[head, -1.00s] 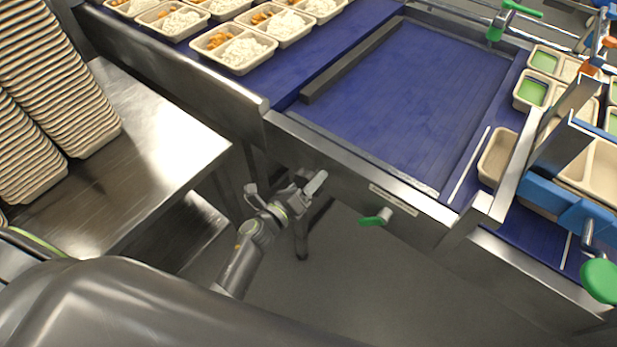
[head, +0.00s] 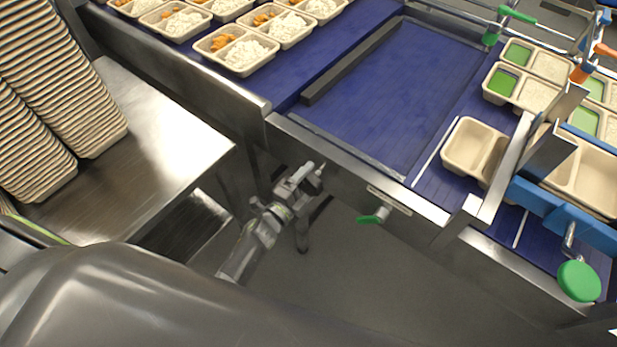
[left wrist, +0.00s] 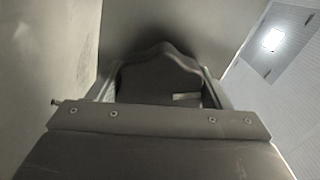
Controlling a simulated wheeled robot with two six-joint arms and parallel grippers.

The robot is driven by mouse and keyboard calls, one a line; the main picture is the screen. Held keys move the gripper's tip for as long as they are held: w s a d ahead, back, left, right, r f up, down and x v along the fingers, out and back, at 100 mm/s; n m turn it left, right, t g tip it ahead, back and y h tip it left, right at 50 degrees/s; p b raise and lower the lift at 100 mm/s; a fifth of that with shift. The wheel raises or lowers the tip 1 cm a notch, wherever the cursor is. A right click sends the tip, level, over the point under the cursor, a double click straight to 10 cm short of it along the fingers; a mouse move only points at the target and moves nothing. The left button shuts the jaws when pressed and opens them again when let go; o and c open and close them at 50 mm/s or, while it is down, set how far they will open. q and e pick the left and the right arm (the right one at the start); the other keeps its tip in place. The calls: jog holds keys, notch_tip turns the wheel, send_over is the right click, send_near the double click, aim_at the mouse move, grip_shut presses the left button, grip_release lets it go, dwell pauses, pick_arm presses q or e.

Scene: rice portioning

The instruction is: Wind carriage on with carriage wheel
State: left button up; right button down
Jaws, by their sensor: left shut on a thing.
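My left gripper (head: 309,174) is at the outer side wall of the conveyor, left of the green-tipped handle. It is shut on a small part that it largely hides; this seems to be the carriage wheel, but its outline is not clear. In the left wrist view the gripper housing fills the lower part, and what it grips cannot be made out. The carriage, with its steel frame (head: 504,178) and blue bar (head: 562,214), stands over the belt at the right. My right gripper is not in view.
A green-tipped handle (head: 372,217) sticks out from the side wall. A green knob (head: 578,281) hangs at the carriage. Filled trays (head: 240,48) stand on the far left belt. Tray stacks (head: 60,90) stand on a steel table (head: 165,150). The middle blue belt (head: 400,95) is bare.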

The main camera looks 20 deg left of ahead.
pick_arm(q)
jog(key=n+p, duration=0.2)
jog(key=n, duration=0.4)
jog(key=n+p, duration=0.1)
jog(key=n, duration=0.2)
jog(key=shift+d+f+n+p, duration=0.1)
jog(key=shift+n+p, duration=0.25)
jog(key=shift+n, duration=0.05)
jog(key=shift+s+n+p, duration=0.1)
jog(key=shift+n+p, duration=0.35)
jog(key=shift+n, duration=1.05)
jog(key=shift+f, duration=0.1)
jog(key=o, duration=1)
jog(key=v, duration=1.7)
jog(key=shift+s+b, duration=0.2)
jog(key=shift+b, duration=0.15)
